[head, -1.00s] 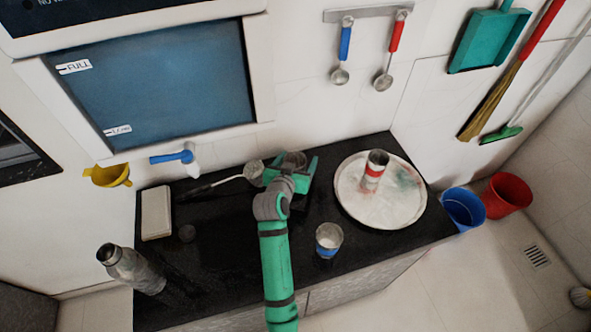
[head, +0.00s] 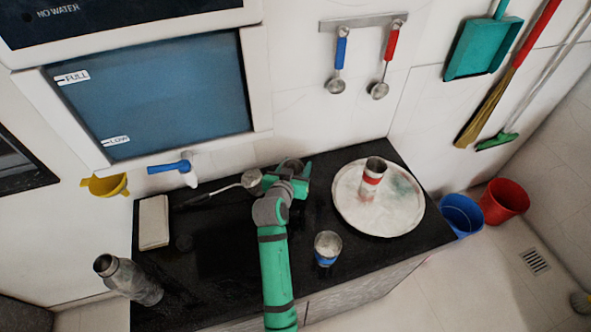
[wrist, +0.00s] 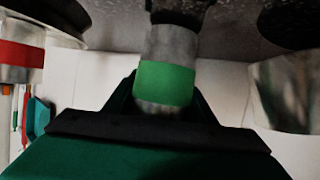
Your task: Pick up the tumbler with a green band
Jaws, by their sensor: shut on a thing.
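The tumbler with a green band (wrist: 166,82) is grey metal and sits between the jaws of my gripper in the wrist view. My gripper (head: 291,172) is shut on it over the back middle of the dark counter. In the head view my gripper and arm hide most of the tumbler. A tumbler with a red band (head: 371,180) stands on the round tray (head: 350,215). A tumbler with a blue band (head: 327,250) stands on the counter near its front edge.
A ladle (head: 228,187) lies left of my gripper. A steel bottle (head: 128,278) stands at the counter's left. A blue tap (head: 170,167) and a yellow funnel (head: 106,186) are on the wall side. The counter's front middle is mostly clear.

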